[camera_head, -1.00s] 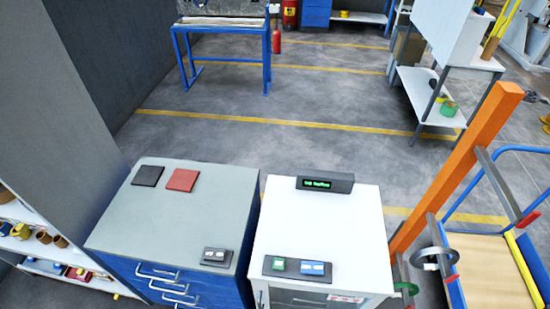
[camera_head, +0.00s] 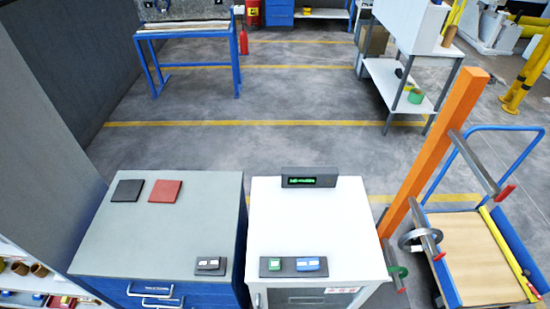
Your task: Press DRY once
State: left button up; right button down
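A dark button panel (camera_head: 293,267) lies at the front of the white cabinet top, with a green button (camera_head: 275,264) and a blue button (camera_head: 307,264). A smaller dark panel (camera_head: 210,266) with two pale buttons lies at the front right of the grey-topped blue cabinet. The labels are too small to read, so I cannot tell which button is DRY. A dark display (camera_head: 310,178) with green text, too blurred to read, stands at the back of the white cabinet. Neither of my grippers is in view.
A black pad (camera_head: 127,190) and a red pad (camera_head: 164,190) lie on the blue cabinet's grey top (camera_head: 150,235). An orange post (camera_head: 432,155) and a cart with a wooden bed (camera_head: 480,262) stand to the right.

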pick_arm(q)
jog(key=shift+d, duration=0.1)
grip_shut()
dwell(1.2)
